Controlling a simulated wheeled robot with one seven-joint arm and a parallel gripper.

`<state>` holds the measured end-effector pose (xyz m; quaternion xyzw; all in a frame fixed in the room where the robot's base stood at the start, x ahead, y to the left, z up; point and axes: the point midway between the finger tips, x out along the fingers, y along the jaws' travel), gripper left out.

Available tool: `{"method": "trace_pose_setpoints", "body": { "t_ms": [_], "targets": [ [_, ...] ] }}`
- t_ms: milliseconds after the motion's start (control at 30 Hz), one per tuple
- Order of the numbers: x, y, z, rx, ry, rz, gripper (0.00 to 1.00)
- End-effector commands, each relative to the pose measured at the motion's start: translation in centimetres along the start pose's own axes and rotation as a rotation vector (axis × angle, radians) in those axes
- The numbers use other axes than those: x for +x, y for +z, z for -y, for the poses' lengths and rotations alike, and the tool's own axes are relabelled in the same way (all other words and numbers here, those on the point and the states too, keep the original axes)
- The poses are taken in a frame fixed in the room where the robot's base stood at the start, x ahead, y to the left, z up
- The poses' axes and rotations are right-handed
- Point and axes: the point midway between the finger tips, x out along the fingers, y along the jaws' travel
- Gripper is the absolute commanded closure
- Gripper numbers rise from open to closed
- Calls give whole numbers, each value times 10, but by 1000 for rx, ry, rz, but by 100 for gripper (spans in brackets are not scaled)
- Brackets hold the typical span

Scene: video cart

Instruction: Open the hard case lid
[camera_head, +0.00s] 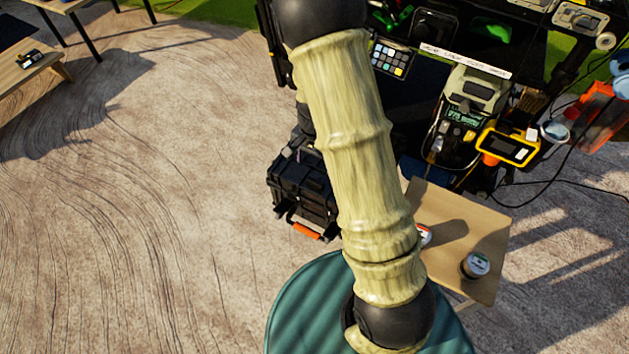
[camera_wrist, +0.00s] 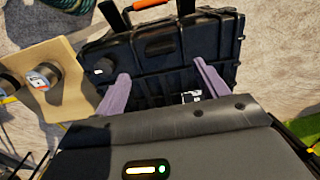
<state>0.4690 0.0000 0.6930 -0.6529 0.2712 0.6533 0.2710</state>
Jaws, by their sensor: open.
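The black hard case (camera_head: 303,185) stands on the ground left of my arm in the head view, its orange handle (camera_head: 306,231) toward the bottom of the picture. My arm hides its right part. In the wrist view the dark ribbed case (camera_wrist: 165,52) fills the upper middle, with the orange handle (camera_wrist: 152,18) at the top edge. Dark latch-like tabs stick out on either side of the handle. My gripper (camera_wrist: 160,68) is open, its two purple fingers spread in front of the case with nothing between them. Contact with the case cannot be told. I see no clear gap under the lid.
A small wooden table (camera_head: 470,225) with a dark round can (camera_head: 475,265) stands right of my arm. The loaded video cart, with a yellow-framed device (camera_head: 508,148), stands behind and right. The ground left of the case is clear. A wooden bench (camera_head: 30,68) is far left.

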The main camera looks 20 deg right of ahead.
Motion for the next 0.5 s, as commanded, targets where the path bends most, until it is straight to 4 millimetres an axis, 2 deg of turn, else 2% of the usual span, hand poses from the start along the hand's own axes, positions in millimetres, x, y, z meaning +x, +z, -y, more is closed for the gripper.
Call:
{"method": "trace_pose_setpoints", "body": {
  "t_ms": [33, 300, 500],
  "targets": [
    [12, 0, 0, 1, 2, 2, 27],
    [60, 0, -1, 0, 2, 2, 27],
    [82, 0, 0, -1, 0, 1, 27]
  ]
}}
